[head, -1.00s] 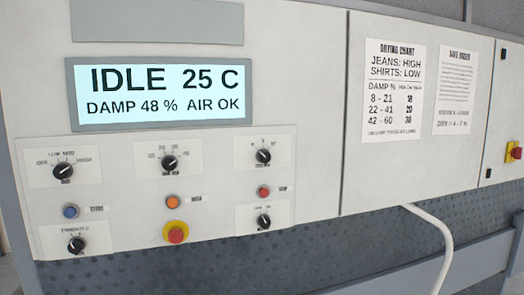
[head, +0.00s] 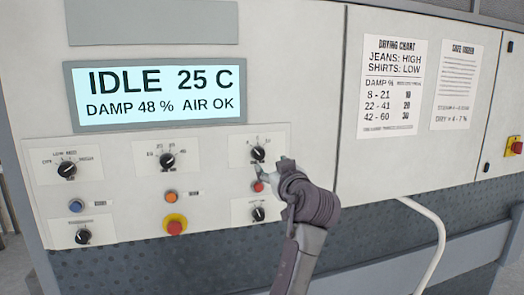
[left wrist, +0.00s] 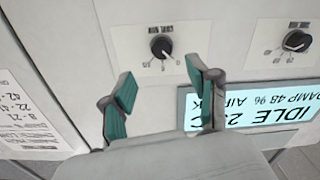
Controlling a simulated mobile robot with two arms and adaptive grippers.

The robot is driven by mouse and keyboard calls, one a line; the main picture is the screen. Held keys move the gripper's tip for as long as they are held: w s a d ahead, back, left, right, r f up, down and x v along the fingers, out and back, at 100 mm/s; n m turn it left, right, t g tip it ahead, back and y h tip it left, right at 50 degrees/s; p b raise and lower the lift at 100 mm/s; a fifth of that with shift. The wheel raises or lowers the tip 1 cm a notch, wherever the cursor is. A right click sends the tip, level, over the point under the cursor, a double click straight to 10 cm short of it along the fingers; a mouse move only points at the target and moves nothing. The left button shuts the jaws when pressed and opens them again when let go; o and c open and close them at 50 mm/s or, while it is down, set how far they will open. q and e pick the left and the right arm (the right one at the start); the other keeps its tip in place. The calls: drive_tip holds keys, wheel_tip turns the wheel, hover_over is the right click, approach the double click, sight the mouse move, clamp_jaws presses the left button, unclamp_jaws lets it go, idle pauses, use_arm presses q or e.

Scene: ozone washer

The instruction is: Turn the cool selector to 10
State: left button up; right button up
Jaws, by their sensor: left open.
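The cool selector appears to be the black round knob (head: 258,153) on a white label plate at the panel's upper right; its lettering is too small to read surely. In the left wrist view, which is upside down, the same knob (left wrist: 161,46) shows a pale pointer mark and small numbers around it. My left gripper (head: 262,171) is just below and in front of this knob in the head view. In the left wrist view the gripper (left wrist: 160,80) is open, its green-padded fingers apart and empty, with the knob beyond the gap. My right gripper is not in view.
A red button (head: 258,187) and another black knob (head: 258,214) sit below, close to my left gripper. More knobs and buttons are to the left, under the display (head: 158,95) reading IDLE 25 C. A pale hose (head: 430,225) hangs at the right.

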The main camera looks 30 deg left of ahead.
sight(260, 156)
use_arm(q)
drive_tip(key=p+x, duration=0.3)
drive_tip(key=x, duration=0.5)
drive_tip(key=shift+a+r+p, duration=0.15)
drive_tip(key=shift+a+p, duration=0.05)
drive_tip(key=shift+p, duration=0.2)
drive_tip(key=shift+w+a, duration=0.4)
drive_tip(key=shift+a, duration=0.05)
drive_tip(key=shift+f, duration=0.2)
drive_tip(key=shift+c, duration=0.5)
clamp_jaws()
